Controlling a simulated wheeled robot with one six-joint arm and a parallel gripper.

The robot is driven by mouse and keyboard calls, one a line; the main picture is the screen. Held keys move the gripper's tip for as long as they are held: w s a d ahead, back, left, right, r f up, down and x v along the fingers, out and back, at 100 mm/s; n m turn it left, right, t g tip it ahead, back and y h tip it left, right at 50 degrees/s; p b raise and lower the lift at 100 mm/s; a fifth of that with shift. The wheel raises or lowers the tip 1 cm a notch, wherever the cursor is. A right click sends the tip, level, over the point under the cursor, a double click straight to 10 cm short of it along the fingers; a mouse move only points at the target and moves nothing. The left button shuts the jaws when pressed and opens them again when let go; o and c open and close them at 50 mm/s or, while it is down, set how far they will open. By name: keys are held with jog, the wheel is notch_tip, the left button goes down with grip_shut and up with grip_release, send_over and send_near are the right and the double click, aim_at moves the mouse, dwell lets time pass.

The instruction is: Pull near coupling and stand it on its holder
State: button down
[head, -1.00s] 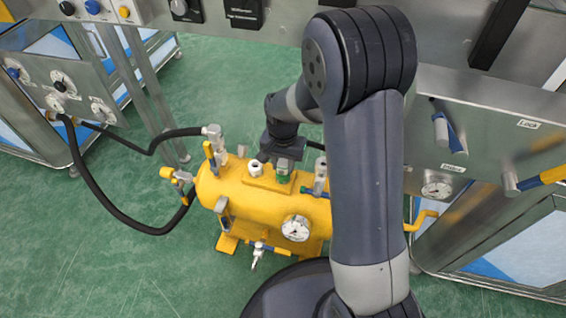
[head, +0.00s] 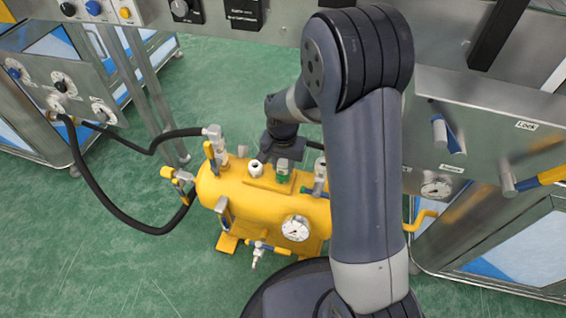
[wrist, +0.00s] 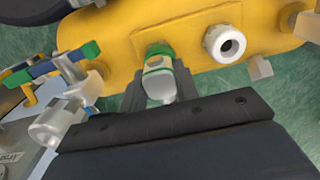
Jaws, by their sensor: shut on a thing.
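My gripper (wrist: 158,78) is shut on a pale metal coupling (wrist: 159,85) with a green band, shown in the wrist view. The coupling is at a square pad on top of the yellow tank (wrist: 110,30). I cannot tell whether it is seated there or slightly lifted. In the head view my gripper (head: 284,157) is over the tank (head: 262,212), with the green of the coupling (head: 283,168) showing below it. A white round fitting with an open hole (wrist: 226,45) stands on the tank beside the gripper. I cannot make out which part is the holder.
A hose fitting with a black hose (head: 165,140) stands at the tank's left end. A valve with a green and blue lever (wrist: 75,65) is close to the gripper's left in the wrist view. A gauge (head: 295,228) is on the tank's front. A steel panel (head: 485,120) is at right.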

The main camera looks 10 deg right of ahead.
jog(key=c, duration=1)
grip_release()
jog(key=shift+f, duration=0.1)
notch_tip(320, 180, up, 11)
jog(key=p, duration=0.4)
jog(key=shift+f, duration=0.1)
jog(key=shift+f, duration=0.1)
notch_tip(320, 180, down, 11)
jog(key=b, duration=0.4)
jog(key=shift+r, duration=0.25)
